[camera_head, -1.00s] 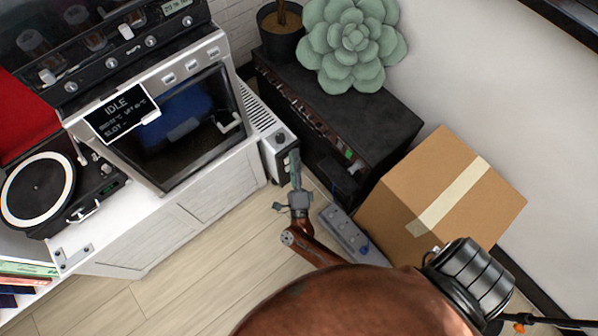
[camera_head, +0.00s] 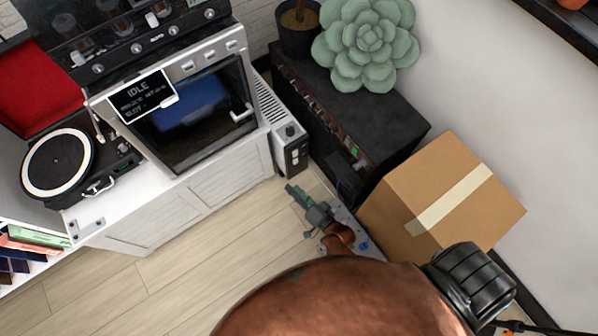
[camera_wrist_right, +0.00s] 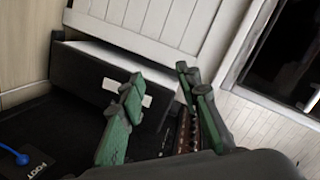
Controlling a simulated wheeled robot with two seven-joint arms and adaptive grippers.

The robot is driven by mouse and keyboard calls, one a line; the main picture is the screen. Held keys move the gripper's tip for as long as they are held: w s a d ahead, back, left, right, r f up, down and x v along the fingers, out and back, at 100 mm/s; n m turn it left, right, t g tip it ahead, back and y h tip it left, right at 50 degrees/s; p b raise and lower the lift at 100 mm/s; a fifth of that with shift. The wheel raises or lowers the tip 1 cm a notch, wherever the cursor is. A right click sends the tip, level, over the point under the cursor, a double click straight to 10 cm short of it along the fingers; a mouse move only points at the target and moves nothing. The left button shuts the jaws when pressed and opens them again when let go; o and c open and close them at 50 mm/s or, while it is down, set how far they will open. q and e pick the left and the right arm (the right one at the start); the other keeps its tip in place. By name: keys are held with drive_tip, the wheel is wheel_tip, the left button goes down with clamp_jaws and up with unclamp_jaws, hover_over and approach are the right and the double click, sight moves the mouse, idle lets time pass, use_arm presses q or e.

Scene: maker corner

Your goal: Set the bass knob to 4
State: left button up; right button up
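The black amplifier cabinet (camera_head: 395,112) stands against the wall at the upper right of the head view. A row of small knobs (camera_head: 318,108) runs along its front edge. The bass knob cannot be singled out, and no scale can be read. The knob row also shows, partly hidden behind a finger, in the right wrist view (camera_wrist_right: 184,132). My right gripper (camera_head: 293,192) is above the floor in front of the cabinet, apart from the knobs. Its green fingers are spread and empty in the right wrist view (camera_wrist_right: 160,84). My left gripper is not in view.
A white heater (camera_head: 272,118) with a dark end panel stands left of the cabinet. A cardboard box (camera_head: 425,190) is on its right. A succulent (camera_head: 368,45) and a potted plant (camera_head: 298,28) are on or behind the cabinet. Open floor (camera_head: 190,255) lies left of my gripper.

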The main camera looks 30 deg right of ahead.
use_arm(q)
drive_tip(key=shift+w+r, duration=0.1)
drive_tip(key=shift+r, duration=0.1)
use_arm(e)
drive_tip(key=shift+s+a+f+n+g, duration=0.1)
drive_tip(key=shift+s+f+n+g, duration=0.6)
drive_tip(key=shift+s+f, duration=0.55)
drive_tip(key=shift+r, duration=0.15)
